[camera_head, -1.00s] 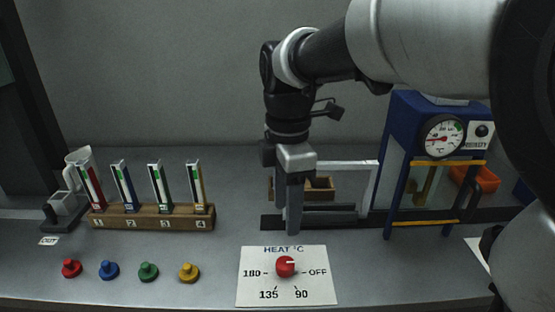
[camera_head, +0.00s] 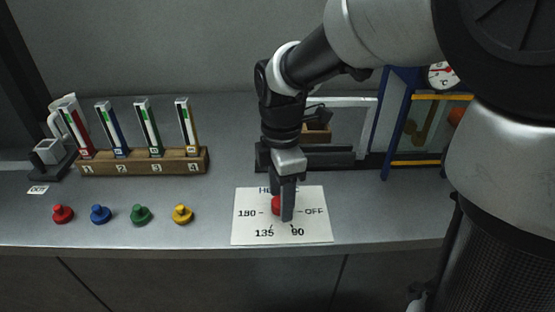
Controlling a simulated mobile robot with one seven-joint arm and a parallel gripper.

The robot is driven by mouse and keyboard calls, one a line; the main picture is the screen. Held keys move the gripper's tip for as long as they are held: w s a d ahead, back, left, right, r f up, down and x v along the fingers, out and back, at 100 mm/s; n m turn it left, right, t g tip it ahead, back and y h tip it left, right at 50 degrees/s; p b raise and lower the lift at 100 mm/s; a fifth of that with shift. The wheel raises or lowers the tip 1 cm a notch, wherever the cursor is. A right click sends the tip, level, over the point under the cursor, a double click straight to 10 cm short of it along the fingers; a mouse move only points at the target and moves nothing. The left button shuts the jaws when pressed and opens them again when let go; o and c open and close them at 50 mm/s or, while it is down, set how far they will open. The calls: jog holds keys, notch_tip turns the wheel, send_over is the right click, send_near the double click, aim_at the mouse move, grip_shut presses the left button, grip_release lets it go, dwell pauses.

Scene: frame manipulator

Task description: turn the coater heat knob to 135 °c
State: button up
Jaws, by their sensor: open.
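The red heat knob (camera_head: 275,204) sits on a white dial card (camera_head: 247,232) marked 180, 135, 90 and OFF, on the front part of the counter. My gripper (camera_head: 287,216) points down over the card, with its fingers at the knob and covering the knob's right part. The gripper is open; from this view I cannot tell whether a finger touches the knob. The knob's pointer is hidden behind the fingers, so its setting cannot be read now.
Red, blue, green and yellow (camera_head: 183,214) small knobs stand to the left. Behind them is a wooden rack (camera_head: 140,161) with numbered coloured tubes. A blue frame with a gauge (camera_head: 442,75) stands at the back right. The counter's front edge is close below the card.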

jog(key=c, duration=1)
jog(key=shift+c, duration=0.2)
